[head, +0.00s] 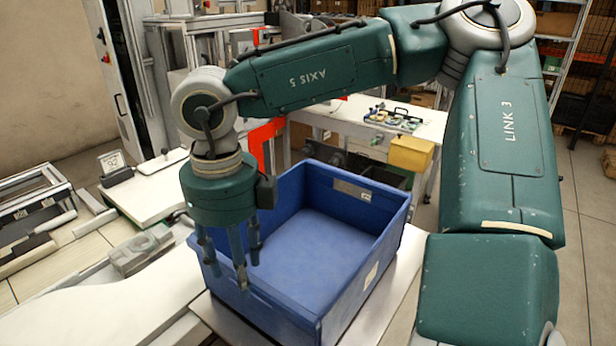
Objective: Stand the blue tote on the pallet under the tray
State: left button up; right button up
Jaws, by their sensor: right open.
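The blue tote (366,218) stands upright on a light surface (395,290) in the middle of the head view. It looks empty inside. My right gripper (236,268) hangs pointing down at the tote's left side, with its fingers open and nothing between them. Its fingers overlap the tote's near-left wall in the picture; I cannot tell whether they touch it. My left gripper is not in view. A tray (396,120) with small items lies on the white bench behind the tote. I cannot make out a pallet for certain.
A yellow bin (411,154) hangs at the right end of the back bench. A grey device (142,250) sits on the white worktop left of the tote. An orange-red post (264,143) stands behind my gripper. Open floor (590,200) shows at the right.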

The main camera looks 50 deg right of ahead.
jog(key=shift+d+f+p, duration=0.2)
jog(key=shift+f+p, duration=0.1)
jog(key=shift+f, duration=0.85)
jog(key=shift+w+d+f, duration=0.1)
jog(key=shift+f, duration=0.3)
jog(key=shift+c, duration=0.5)
grip_shut()
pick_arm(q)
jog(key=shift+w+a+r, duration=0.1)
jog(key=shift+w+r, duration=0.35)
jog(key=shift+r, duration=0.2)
pick_arm(e)
jog(key=shift+r, duration=0.1)
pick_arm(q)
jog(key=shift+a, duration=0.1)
